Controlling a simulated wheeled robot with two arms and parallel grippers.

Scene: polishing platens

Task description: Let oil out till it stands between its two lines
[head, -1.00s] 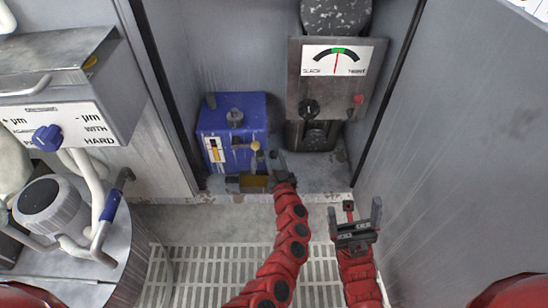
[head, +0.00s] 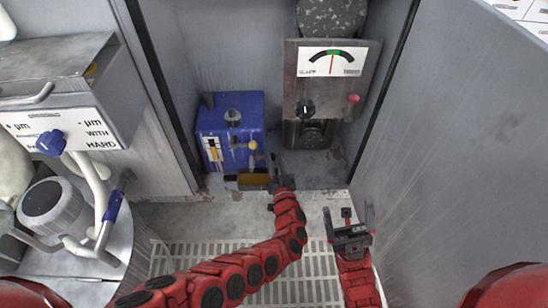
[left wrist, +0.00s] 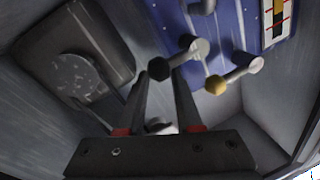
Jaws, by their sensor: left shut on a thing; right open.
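The blue oil tank (head: 230,112) stands on the cabinet floor. A pale sight gauge (head: 212,149) is on its front; the left wrist view shows dark and amber parts and red marks on the gauge (left wrist: 279,18), cut off by the frame edge. The oil level against the lines cannot be read surely. A grey lever with a black end (left wrist: 161,68) and one with a yellow knob (left wrist: 215,85) stick out low on the tank. My left gripper (left wrist: 168,74) is shut on the black-ended lever. My right gripper (head: 349,218) is open and empty, outside the cabinet.
A tray (head: 231,187) with amber liquid lies below the tank's front. A grey unit with a dial (head: 332,62) stands at the right. Cabinet walls close in on both sides. A machine with a blue knob (head: 50,142) is at the left.

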